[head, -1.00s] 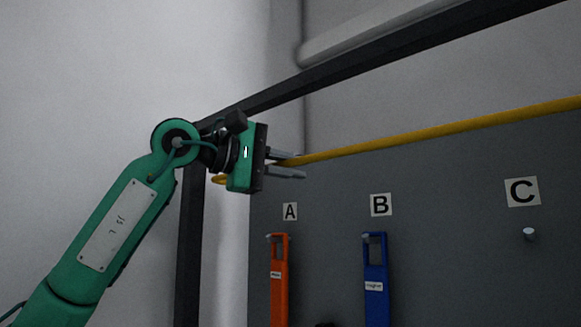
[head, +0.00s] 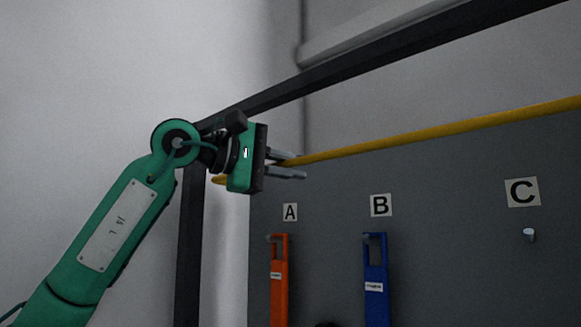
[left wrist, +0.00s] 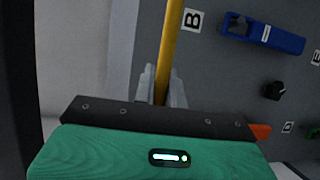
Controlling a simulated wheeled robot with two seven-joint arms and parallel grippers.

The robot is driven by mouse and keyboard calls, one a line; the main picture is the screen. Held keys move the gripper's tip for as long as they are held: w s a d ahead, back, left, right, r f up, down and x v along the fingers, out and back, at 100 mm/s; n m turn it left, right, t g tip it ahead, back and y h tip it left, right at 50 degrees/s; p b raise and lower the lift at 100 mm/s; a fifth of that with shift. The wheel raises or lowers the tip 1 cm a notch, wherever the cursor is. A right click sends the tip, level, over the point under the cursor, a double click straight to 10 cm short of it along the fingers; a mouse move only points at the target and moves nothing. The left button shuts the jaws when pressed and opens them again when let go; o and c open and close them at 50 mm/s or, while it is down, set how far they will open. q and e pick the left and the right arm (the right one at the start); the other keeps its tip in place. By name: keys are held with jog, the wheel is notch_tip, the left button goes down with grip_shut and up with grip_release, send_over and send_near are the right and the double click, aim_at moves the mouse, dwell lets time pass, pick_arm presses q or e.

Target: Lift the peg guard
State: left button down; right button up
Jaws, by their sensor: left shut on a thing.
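The peg guard is a long yellow bar (head: 440,133) that slopes up to the right across the top of the grey board in the head view. My left gripper (head: 287,165) is at the bar's left part, with its fingers pointing right. It is shut on the bar. In the left wrist view the yellow bar (left wrist: 170,45) runs between the two fingers of the gripper (left wrist: 161,85). A short yellow end (head: 219,180) shows to the left of the gripper body. My right gripper is not in view.
The grey board (head: 450,200) has labels A (head: 290,212), B (head: 381,205) and C (head: 522,192). An orange tool (head: 279,285) hangs under A and a blue tool (head: 375,280) under B. The peg (head: 529,235) under C is bare. A dark frame (head: 370,62) surrounds the board.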

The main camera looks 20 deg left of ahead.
pick_arm(q)
jog(key=c, duration=1.5)
grip_release()
jog(key=shift+o, duration=0.2)
jog(key=shift+s, duration=0.1)
jog(key=shift+s+a+b, duration=0.3)
jog(key=shift+a+b, duration=0.05)
jog(key=shift+a, duration=0.05)
jog(key=b+v, duration=0.4)
jog(key=v, duration=0.9)
jog(key=shift+r, duration=0.1)
